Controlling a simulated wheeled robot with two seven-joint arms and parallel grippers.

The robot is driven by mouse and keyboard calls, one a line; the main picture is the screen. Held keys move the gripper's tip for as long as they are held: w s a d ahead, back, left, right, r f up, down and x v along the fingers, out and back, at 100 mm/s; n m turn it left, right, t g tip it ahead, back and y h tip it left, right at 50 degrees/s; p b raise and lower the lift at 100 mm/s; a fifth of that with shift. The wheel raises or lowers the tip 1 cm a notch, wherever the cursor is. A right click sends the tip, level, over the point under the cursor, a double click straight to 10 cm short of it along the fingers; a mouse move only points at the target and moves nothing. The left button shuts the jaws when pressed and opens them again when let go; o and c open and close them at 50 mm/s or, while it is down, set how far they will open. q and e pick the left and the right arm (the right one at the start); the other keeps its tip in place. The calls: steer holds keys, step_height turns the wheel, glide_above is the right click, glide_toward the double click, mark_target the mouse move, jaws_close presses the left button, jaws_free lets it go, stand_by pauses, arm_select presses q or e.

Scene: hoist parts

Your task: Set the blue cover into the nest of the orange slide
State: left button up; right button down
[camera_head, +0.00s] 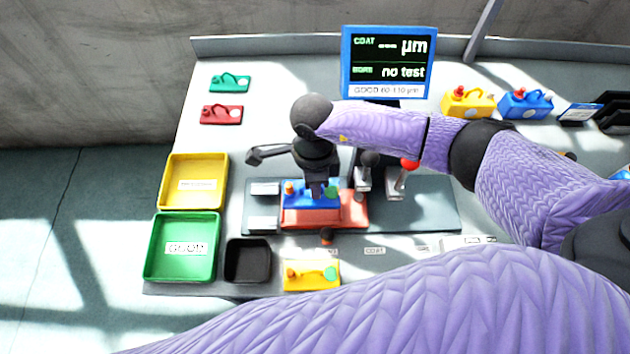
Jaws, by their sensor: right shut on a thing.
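The blue cover (297,201) has an orange knob at its left and a green round part at its right. My right gripper (317,192) points down from above and is shut on the cover near its middle. The cover is over the left part of the orange slide (353,211), whose right end and front edge show. The nest is hidden under the cover and gripper, and I cannot tell whether the cover is seated or just above it. My left gripper is out of view.
A grey fixture plate (432,205) carries levers, one with a red knob (410,164). A yellow cover (312,275) lies in front. Yellow (223,180) and green (214,250) trays and a black bin (248,280) are left. A display (388,62) stands behind. My arm crosses the right side.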

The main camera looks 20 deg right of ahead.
step_height(320, 180, down, 3)
steer(key=shift+f+b, duration=0.1)
steer(key=shift+b, duration=1)
steer(key=shift+r, duration=0.2)
step_height(320, 180, down, 2)
steer(key=shift+f+b, duration=0.2)
steer(key=shift+b, duration=0.65)
steer(key=shift+f+b, duration=0.4)
